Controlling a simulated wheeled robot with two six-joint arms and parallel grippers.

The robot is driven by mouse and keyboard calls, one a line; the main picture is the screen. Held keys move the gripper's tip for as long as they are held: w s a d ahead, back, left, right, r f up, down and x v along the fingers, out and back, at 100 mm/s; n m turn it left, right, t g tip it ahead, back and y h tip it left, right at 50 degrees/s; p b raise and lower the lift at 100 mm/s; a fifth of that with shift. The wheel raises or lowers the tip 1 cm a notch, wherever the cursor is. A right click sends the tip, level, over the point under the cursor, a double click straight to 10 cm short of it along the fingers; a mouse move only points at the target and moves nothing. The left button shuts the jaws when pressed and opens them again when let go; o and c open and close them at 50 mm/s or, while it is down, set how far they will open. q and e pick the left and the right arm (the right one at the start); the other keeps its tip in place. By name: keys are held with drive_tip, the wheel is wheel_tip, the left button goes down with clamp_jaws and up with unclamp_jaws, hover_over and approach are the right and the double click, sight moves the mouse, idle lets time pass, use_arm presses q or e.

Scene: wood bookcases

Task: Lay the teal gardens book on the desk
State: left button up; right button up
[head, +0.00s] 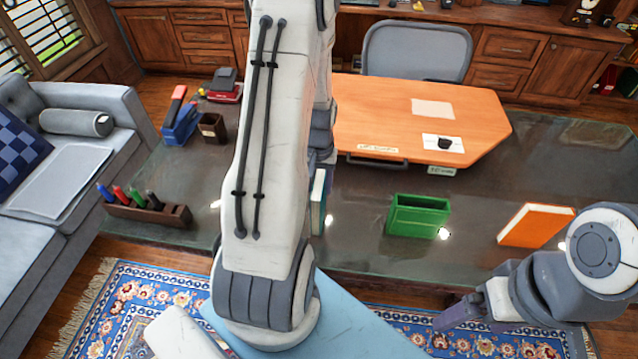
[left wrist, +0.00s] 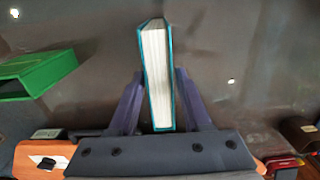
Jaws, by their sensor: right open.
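The teal book (head: 319,203) is upright in the head view, partly hidden behind my left arm. In the left wrist view the teal book (left wrist: 157,80) stands between the fingers of my left gripper (left wrist: 160,76), page edges facing the camera. The fingers press close along both covers, so the gripper looks shut on it. I cannot tell whether its lower edge touches the dark desk (head: 360,235). My right gripper (head: 448,318) is open and empty, low at the right, in front of the desk's near edge.
A green holder (head: 418,216) and an orange book (head: 536,225) stand on the desk to the right. A marker rack (head: 147,212), a blue holder (head: 181,125) and a dark cup (head: 212,128) stand at left. Clear desk lies between the teal book and the green holder.

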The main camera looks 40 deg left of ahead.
use_arm(q)
drive_tip(key=shift+o, duration=0.2)
wheel_tip(320, 180, up, 12)
drive_tip(key=b, duration=0.1)
drive_tip(key=s+d+r+m, duration=0.1)
drive_tip(key=d+r+m, duration=0.15)
drive_tip(key=d, duration=0.75)
drive_tip(key=s+d+r+m, duration=0.2)
drive_tip(key=d+m, duration=0.2)
drive_tip(key=d, duration=0.6)
drive_tip(key=s+d+m+h, duration=0.1)
drive_tip(key=s+d+m, duration=0.6)
drive_tip(key=s+d, duration=0.4)
drive_tip(key=shift+s+r, duration=0.45)
drive_tip(key=shift+s, duration=0.7)
